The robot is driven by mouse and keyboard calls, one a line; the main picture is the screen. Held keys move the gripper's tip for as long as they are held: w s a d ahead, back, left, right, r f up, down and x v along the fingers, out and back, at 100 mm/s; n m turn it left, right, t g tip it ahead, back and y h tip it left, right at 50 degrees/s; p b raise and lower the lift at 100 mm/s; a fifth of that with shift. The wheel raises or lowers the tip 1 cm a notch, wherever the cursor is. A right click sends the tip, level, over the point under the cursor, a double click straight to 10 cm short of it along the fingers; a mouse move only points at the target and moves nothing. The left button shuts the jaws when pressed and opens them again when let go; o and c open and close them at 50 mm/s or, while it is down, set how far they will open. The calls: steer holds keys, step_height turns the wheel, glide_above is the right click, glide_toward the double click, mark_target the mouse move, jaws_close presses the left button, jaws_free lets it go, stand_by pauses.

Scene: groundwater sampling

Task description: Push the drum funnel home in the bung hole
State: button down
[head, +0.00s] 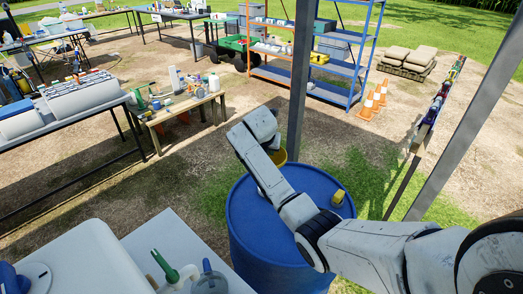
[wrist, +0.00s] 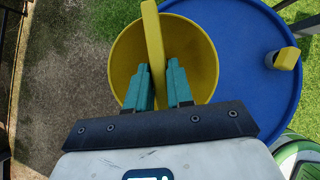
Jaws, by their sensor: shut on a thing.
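The yellow drum funnel (wrist: 197,45) shows in the wrist view as a wide round bowl with a flat yellow bar (wrist: 152,35) across it. My gripper (wrist: 165,70) has its teal fingers shut on this bar. The bowl overlaps the edge of the blue drum (wrist: 245,60) and sticks out past it over the ground. In the head view, a small part of the funnel (head: 280,156) shows behind my arm, at the far rim of the drum (head: 258,235). The funnel's spout and the bung hole are hidden, so I cannot tell whether it is seated.
A small yellow fitting (head: 338,197) stands up from the drum top, right of my arm; it also shows in the wrist view (wrist: 287,58). A dark post (head: 299,80) rises beyond the drum. A low wooden bench (head: 160,120) with bottles stands to the left.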

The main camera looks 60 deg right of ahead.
steer(key=shift+f+b, duration=1.35)
steer(key=shift+f, duration=1.5)
steer(key=shift+p, duration=1.15)
steer(key=shift+f+b, duration=0.6)
steer(key=shift+f, duration=0.9)
steer(key=c, duration=0.9)
jaws_free()
steer(key=shift+f, duration=0.1)
steer(key=shift+a, duration=0.1)
steer(key=v, duration=1)
steer(key=shift+a+r+b, duration=0.1)
steer(key=shift+r+b, duration=0.2)
steer(key=shift+r, duration=0.1)
